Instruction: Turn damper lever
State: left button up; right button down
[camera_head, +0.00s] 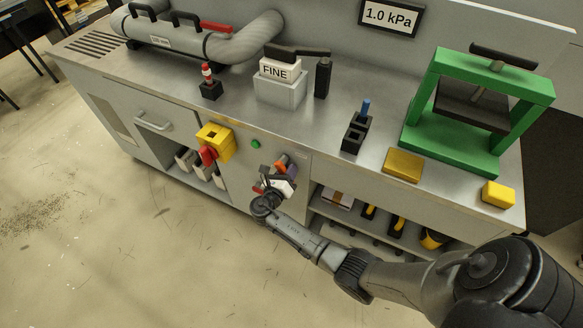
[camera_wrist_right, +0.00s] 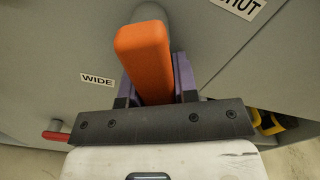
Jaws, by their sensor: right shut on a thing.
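The damper lever is an orange handle (camera_wrist_right: 147,60) on the grey cabinet front, between a "WIDE" label (camera_wrist_right: 97,79) and a partly cut-off label ending in "HUT" (camera_wrist_right: 240,6). In the head view its orange end (camera_head: 282,161) shows just above my right gripper (camera_head: 276,172). In the right wrist view, the purple fingers of my right gripper (camera_wrist_right: 156,82) stand on either side of the handle and are shut on it. The handle tilts a little to the left there. Its lower end is hidden behind the gripper's dark bar. My left gripper is not in view.
A yellow box with a red knob (camera_head: 208,155) sticks out left of the lever, with a green button (camera_head: 255,144) between. An open shelf (camera_head: 345,215) is to the right. A green press (camera_head: 450,145) and a "1.0 kPa" display (camera_head: 389,16) are above. The floor in front is clear.

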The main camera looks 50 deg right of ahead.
jog(key=shift+f, duration=0.1)
jog(key=c, duration=0.9)
grip_release()
jog(key=shift+s+a, duration=0.1)
jog(key=shift+a, duration=0.2)
jog(key=p+v, duration=0.2)
jog(key=v, duration=1.1)
jog(key=shift+s+a+p, duration=0.1)
jog(key=shift+p, duration=0.25)
